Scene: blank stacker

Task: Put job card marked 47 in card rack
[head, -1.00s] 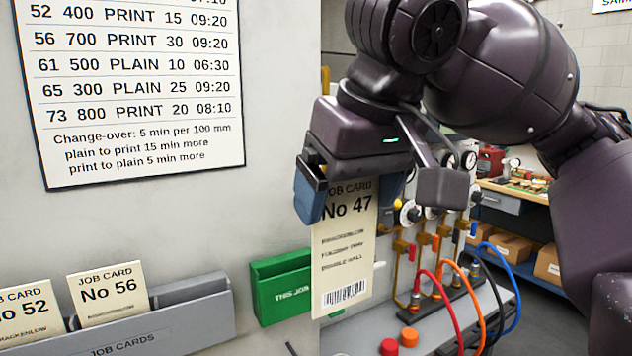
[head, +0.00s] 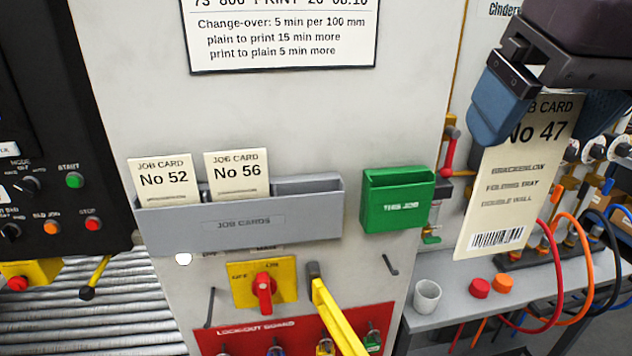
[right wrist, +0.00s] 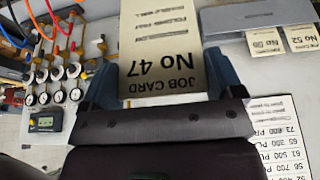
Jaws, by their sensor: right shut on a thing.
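The job card marked 47 (head: 510,180) is cream with a barcode at its lower end. My right gripper (head: 545,105) is shut on its top edge, and the card hangs upright, slightly tilted, right of the green holder. It also shows upside down in the right wrist view (right wrist: 160,45) between the blue fingers (right wrist: 170,80). The grey card rack (head: 240,225), labelled JOB CARDS, is on the pale panel. Cards No 52 (head: 163,180) and No 56 (head: 237,172) stand in its left and middle parts; its right part looks empty. My left gripper is not in view.
A green holder (head: 397,205) labelled THIS JOB is right of the rack. Below are a yellow switch plate (head: 244,290), a yellow lever (head: 335,315) and a red lock-out board (head: 300,335). A bench with a white cup (head: 427,296) and coloured hoses is at lower right.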

